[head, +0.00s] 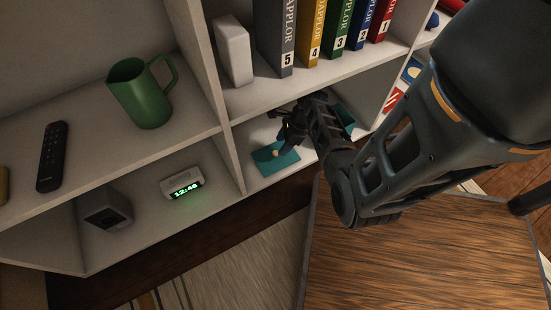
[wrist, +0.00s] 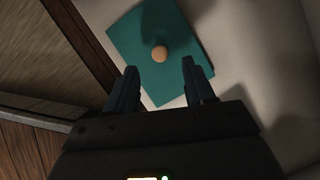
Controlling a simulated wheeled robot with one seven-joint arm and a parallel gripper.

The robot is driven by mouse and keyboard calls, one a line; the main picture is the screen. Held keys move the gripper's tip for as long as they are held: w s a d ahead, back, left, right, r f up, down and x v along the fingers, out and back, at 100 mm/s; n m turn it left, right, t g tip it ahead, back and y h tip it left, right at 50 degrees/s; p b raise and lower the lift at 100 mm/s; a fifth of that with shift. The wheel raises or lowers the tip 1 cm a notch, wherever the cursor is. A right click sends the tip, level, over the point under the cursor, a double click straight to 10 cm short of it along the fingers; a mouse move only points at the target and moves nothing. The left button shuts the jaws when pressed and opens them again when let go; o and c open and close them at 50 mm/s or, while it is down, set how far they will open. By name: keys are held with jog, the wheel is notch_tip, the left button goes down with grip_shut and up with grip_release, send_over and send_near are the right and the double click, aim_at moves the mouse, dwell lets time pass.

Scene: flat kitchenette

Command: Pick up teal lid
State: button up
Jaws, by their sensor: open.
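The teal lid (head: 270,165) is a flat square panel with a round tan knob at its middle. It lies on the lower shelf, in the compartment right of the clock. In the wrist view the lid (wrist: 140,30) is just beyond my fingertips, with its knob (wrist: 159,54) ahead of the gap between them. My gripper (wrist: 159,75) is open and empty. In the head view my gripper (head: 284,140) reaches into the compartment above the lid, and part of the lid is hidden behind it.
A teal object (head: 345,117) shows partly behind my arm in the same compartment. A shelf divider (head: 233,158) stands left of the lid, and a shelf board with binders (head: 310,35) is above. A digital clock (head: 181,184) is in the left compartment. A wooden table (head: 420,255) stands in front.

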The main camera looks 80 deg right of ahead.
aim_at(276, 152)
jog(key=b+x, duration=0.3)
jog(key=x, duration=0.2)
jog(key=shift+f, duration=0.25)
jog(key=shift+r, duration=0.1)
grip_shut()
